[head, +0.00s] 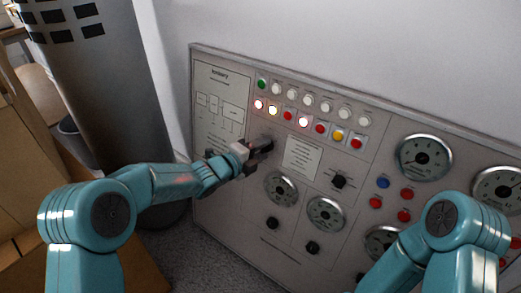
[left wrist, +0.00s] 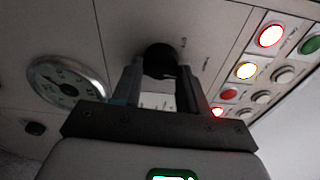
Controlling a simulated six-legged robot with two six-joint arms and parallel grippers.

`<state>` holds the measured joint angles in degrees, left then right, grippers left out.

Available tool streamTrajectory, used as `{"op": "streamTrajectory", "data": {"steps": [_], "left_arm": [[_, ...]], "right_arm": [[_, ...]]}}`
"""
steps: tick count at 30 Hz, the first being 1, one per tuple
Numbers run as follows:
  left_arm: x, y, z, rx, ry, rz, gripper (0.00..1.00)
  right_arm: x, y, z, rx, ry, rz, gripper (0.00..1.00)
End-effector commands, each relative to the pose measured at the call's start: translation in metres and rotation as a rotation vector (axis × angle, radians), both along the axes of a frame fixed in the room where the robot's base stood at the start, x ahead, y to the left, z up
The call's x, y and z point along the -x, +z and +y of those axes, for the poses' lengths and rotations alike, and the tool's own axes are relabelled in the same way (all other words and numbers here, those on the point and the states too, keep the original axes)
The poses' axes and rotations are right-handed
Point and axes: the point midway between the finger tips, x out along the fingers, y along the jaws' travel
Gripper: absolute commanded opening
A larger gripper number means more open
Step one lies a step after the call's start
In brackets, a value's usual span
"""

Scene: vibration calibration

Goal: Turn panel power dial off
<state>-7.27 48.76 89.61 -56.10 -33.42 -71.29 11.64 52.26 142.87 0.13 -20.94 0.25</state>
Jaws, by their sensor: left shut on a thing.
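The grey control panel (head: 225,195) stands against the wall, tilted in the head view. My left gripper (head: 264,147) is at its upper left part, below the rows of lamps. In the left wrist view the black power dial (left wrist: 160,60) sits between the fingertips of my left gripper (left wrist: 160,77), which are shut on it. The gripper hides most of the dial in the head view, and its pointer cannot be read. My right arm shows at the lower right of the head view, but its gripper is out of view.
A lit red lamp (left wrist: 271,36) and a lit yellow lamp (left wrist: 246,70) are close beside the gripper. A grey cylinder (head: 105,90) stands at the left.

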Motion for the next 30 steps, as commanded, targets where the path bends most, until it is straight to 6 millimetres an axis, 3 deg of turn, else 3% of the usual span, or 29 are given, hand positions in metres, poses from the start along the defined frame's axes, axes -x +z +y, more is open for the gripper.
{"op": "streamTrajectory", "data": {"steps": [18,30], "left_arm": [[-0.0008,0.0011,0.0014,0.452,0.116,0.328,0.12],[-0.0008,0.0010,0.0015,0.639,0.163,0.465,0.12]], "right_arm": [[-0.0001,-0.0001,0.0000,0.000,0.000,0.000,0.00],[-0.0004,-0.0004,-0.0001,0.000,0.000,-0.001,0.00]]}}
